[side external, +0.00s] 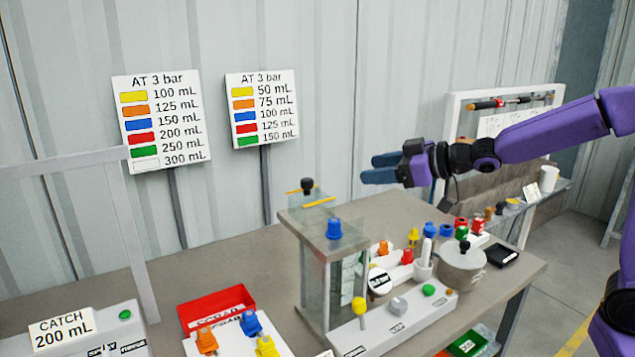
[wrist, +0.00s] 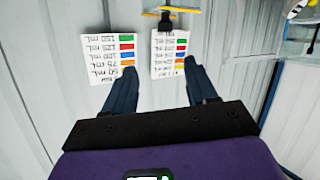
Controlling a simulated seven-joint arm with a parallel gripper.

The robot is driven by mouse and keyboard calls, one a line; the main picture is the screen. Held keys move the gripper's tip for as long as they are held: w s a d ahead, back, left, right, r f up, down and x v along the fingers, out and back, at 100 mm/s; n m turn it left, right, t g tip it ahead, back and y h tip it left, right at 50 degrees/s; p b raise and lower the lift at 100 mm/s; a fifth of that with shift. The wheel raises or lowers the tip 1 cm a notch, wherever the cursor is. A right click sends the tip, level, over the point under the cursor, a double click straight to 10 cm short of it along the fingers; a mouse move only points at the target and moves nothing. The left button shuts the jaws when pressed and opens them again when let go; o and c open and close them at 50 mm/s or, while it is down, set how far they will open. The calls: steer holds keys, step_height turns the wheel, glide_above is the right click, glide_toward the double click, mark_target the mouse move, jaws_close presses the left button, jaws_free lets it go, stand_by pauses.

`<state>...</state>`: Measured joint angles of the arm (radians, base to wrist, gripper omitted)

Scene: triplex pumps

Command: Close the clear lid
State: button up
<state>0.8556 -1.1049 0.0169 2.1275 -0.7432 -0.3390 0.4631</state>
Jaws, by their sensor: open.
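A pump stand (side external: 312,232) with a grey top and posts is at the middle of the side view. Clear, greenish see-through panels (side external: 347,285) show between its posts. I cannot make out for certain which panel is the clear lid, or its hinge. A black knob with yellow bars (side external: 307,187) is on top of the stand; a similar knob and bar (wrist: 172,11) show at the top of the wrist view. My gripper (side external: 368,168) is open and empty, raised above and to the right of the stand. Its two dark blue fingers (wrist: 159,66) show apart in the wrist view.
A blue knob (side external: 334,229) stands on the stand's top. A grey pot (side external: 461,265) and several coloured plugs crowd the bench to the right. A red tray (side external: 217,308) lies at front left. Two signs (side external: 161,122) stand behind. The air around my gripper is clear.

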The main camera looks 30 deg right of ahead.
mark_target(318, 195)
steer(key=d+f+n+y, duration=0.1)
steer(key=d+f+y, duration=0.4)
steer(key=f+y, duration=0.1)
steer(key=x, duration=1.7)
steer(key=shift+w+r, duration=0.1)
